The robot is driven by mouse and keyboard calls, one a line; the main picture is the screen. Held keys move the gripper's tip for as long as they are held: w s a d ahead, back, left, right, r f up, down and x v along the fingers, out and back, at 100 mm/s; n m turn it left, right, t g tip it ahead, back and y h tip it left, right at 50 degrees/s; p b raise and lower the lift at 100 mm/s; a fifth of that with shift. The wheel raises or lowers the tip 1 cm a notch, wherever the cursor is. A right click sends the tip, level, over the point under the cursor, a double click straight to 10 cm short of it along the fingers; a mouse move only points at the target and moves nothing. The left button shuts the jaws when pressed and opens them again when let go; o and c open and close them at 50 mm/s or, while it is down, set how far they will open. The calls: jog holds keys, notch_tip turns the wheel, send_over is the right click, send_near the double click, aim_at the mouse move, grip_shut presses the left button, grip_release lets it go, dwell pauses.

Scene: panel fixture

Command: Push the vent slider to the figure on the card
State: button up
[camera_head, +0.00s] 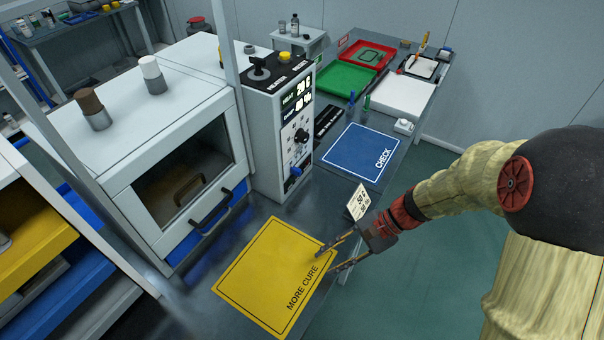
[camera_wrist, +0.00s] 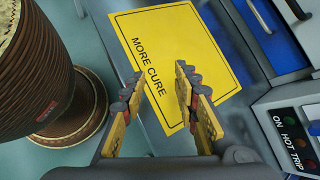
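My gripper (camera_head: 325,262) is open and empty above the yellow MORE CURE mat (camera_head: 262,268). In the wrist view its two fingers (camera_wrist: 158,75) stand apart over the same mat. The grey control box (camera_head: 268,145) stands behind it, with lit readouts, a round black knob (camera_head: 301,136) and a blue handle (camera_head: 296,171) low on its front. I cannot read which control is the vent slider. A small white card (camera_head: 359,202) stands tilted beside my wrist; its figure looks like 50 but is too small to be sure. My gripper touches none of the controls.
A white oven-like cabinet (camera_head: 150,140) with a window door and black handle (camera_head: 212,208) stands left of the control box. A blue CHECK mat (camera_head: 357,152) lies to its right. Red (camera_head: 345,52) and green (camera_head: 335,80) trays lie farther back. The bench between mat and box is clear.

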aim_at(300, 172)
jog(key=w+a+f+m+y, duration=0.1)
jog(key=w, duration=0.1)
jog(key=w+a+f+m+t+y, duration=0.1)
jog(key=w+m, duration=0.1)
jog(key=w+a+f+m+t+y, duration=0.1)
jog(key=w+m+y, duration=0.1)
jog(key=shift+w+a+f, duration=0.25)
jog(key=shift+a, duration=0.15)
jog(key=w+m+t, duration=0.1)
jog(key=w, duration=0.1)
jog(key=w+m+t+y, duration=0.1)
jog(key=w+m, duration=0.1)
jog(key=w, duration=0.1)
jog(key=w+m+t+y, duration=0.1)
jog(key=w+t, duration=0.1)
jog(key=shift+w+a+f+m, duration=0.35)
jog(key=shift+w+a+m, duration=0.05)
jog(key=w+d+r+m+t, duration=0.2)
jog(key=w+r+m+t, duration=0.3)
jog(key=w, duration=0.4)
jog(key=w+a+r+b, duration=0.1)
jog(key=w+a+b, duration=0.1)
jog(key=w+a, duration=0.2)
jog(key=shift+a+r+n+y, duration=0.15)
jog(key=shift+a+n+y, duration=0.2)
jog(key=shift+a, duration=0.85)
jog(key=shift+c, duration=0.2)
jog(key=c, duration=0.7)
grip_shut()
